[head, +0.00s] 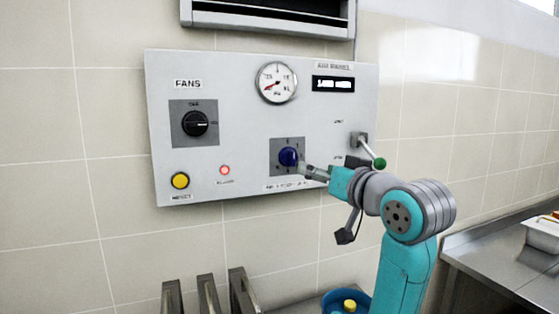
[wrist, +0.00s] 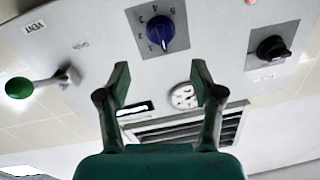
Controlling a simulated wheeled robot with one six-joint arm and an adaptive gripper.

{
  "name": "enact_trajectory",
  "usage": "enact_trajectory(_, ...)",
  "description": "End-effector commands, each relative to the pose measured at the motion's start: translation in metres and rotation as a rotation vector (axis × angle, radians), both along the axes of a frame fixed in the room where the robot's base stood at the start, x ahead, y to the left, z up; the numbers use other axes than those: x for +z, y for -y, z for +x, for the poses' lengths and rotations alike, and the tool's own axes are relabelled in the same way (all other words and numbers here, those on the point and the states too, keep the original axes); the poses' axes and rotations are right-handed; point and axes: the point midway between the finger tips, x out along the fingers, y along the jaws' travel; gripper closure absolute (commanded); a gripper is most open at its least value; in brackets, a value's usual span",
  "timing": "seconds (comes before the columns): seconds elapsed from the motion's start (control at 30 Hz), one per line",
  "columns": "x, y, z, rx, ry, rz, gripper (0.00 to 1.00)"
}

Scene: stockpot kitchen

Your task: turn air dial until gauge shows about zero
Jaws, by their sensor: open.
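The blue dial (head: 288,156) sits on a grey plate low on the wall panel; it also shows in the wrist view (wrist: 160,31), with numbers around it. A white mark on the dial seems to lie near the 1. The round white gauge (head: 277,82) is above the dial; its red needle points to the lower left, and its numbers are too small to read surely. The gauge also shows in the wrist view (wrist: 184,96). My gripper (head: 307,170) is open, close to the dial. In the wrist view its empty fingers (wrist: 161,75) stand apart, with the dial beyond their tips.
The panel (head: 225,130) also bears a black fan knob (head: 195,123), a yellow button (head: 180,180), a red lamp (head: 225,170) and a dark display (head: 333,84). A green-ended lever (head: 379,163) sticks out right of the dial, close to my arm. A steel counter (head: 500,255) stands at right.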

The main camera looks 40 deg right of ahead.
Motion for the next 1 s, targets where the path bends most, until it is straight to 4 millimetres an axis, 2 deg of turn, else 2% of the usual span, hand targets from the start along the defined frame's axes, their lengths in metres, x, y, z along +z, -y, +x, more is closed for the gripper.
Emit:
enact_trajectory(0.13,0.003,0.002,0.004,-0.001,-0.002,-0.002,0.34)
enact_trajectory(0.27,0.003,0.005,0.019,0.001,-0.003,0.000,0.34)
enact_trajectory(0.5,0.003,0.013,0.061,0.001,-0.003,0.000,0.34)
enact_trajectory(0.7,0.003,0.019,0.089,-0.001,-0.002,-0.001,0.34)
enact_trajectory(1.0,0.003,0.023,0.105,-0.001,-0.001,-0.002,0.34)
